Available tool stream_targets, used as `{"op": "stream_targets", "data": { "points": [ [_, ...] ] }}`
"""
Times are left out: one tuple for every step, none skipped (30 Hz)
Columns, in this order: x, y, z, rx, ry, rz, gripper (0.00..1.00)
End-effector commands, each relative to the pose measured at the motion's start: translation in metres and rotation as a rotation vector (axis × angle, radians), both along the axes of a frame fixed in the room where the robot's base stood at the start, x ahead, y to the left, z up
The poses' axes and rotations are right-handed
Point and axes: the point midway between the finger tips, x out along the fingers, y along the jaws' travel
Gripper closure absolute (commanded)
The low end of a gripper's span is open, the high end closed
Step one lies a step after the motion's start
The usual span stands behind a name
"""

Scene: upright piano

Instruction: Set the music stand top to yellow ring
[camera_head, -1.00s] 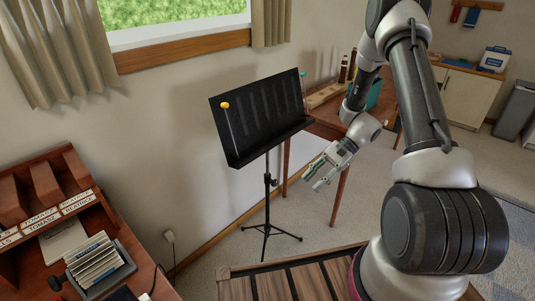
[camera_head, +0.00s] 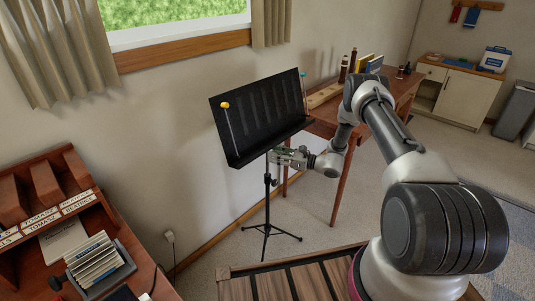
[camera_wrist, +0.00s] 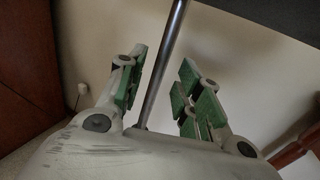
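The music stand top (camera_head: 262,115) is a black tilted desk on a thin pole (camera_head: 267,200) with tripod legs (camera_head: 270,232). A yellow knob sits on a thin rod (camera_head: 231,130) at the desk's left. I cannot make out a yellow ring on the pole. My gripper (camera_head: 280,155) is just under the desk, at the upper pole. In the wrist view, my gripper (camera_wrist: 165,80) has its green-padded fingers apart, with the bare metal pole (camera_wrist: 162,68) between them, nearer the left finger. The dark desk underside (camera_wrist: 275,12) shows at the upper right.
A wooden table (camera_head: 395,90) with books and bottles stands behind the stand at right. A wooden desk with pigeonholes (camera_head: 45,190) and a file box (camera_head: 100,263) is at left. A slatted wooden top (camera_head: 290,280) is in front. Carpet around the tripod is clear.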

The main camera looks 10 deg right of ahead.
Motion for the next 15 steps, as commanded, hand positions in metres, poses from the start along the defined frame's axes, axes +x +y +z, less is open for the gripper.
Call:
{"op": "stream_targets", "data": {
  "points": [
    [0.004,0.008,0.000,-0.001,-0.001,0.002,0.65],
    [0.006,0.012,0.000,-0.001,-0.001,0.003,0.65],
    [0.009,0.018,0.000,-0.001,0.000,0.003,0.65],
    [0.012,0.020,0.000,-0.001,0.000,0.002,0.65],
    [0.014,0.023,0.000,-0.001,0.000,0.001,0.65],
    [0.016,0.026,0.000,-0.001,0.001,0.001,0.65],
    [0.017,0.029,0.000,-0.001,0.001,0.002,0.65],
    [0.018,0.030,0.000,-0.001,0.001,0.002,0.65],
    [0.019,0.032,0.000,-0.001,0.001,0.002,0.65],
    [0.019,0.033,0.000,-0.001,0.001,0.002,0.65],
    [0.019,0.033,0.000,-0.001,0.001,0.001,0.65],
    [0.020,0.033,0.000,-0.001,0.001,0.001,0.65],
    [0.020,0.033,0.000,-0.001,0.001,0.001,0.65],
    [0.020,0.033,0.000,-0.001,0.001,0.001,0.65],
    [0.020,0.033,0.000,-0.002,0.001,0.001,0.65]
  ]
}}
